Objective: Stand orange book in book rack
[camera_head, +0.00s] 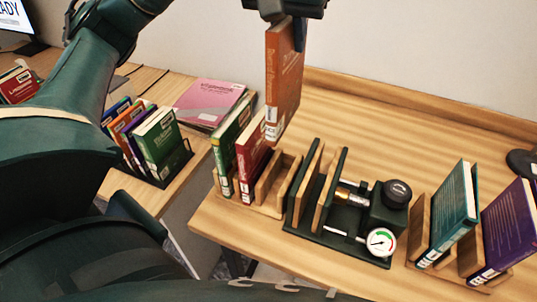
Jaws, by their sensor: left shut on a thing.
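The orange book (285,75) hangs upright, spine toward me, with a white label near its lower end. My left gripper (290,14) is shut on its top edge at the top of the view. The book is above a wooden book rack (281,178) on the table, and its lower end is apart from the rack or overlaps it only in the picture. That rack holds a green book (232,143) and a red book (252,158) at its left, with empty slots at its right. My right gripper is not in view.
A dark press device with a gauge (381,241) stands right of the rack. Another wooden rack (417,228) holds a teal book (452,215) and a purple book (509,232). At left are a dark rack of several books (187,153) and pink books (210,102).

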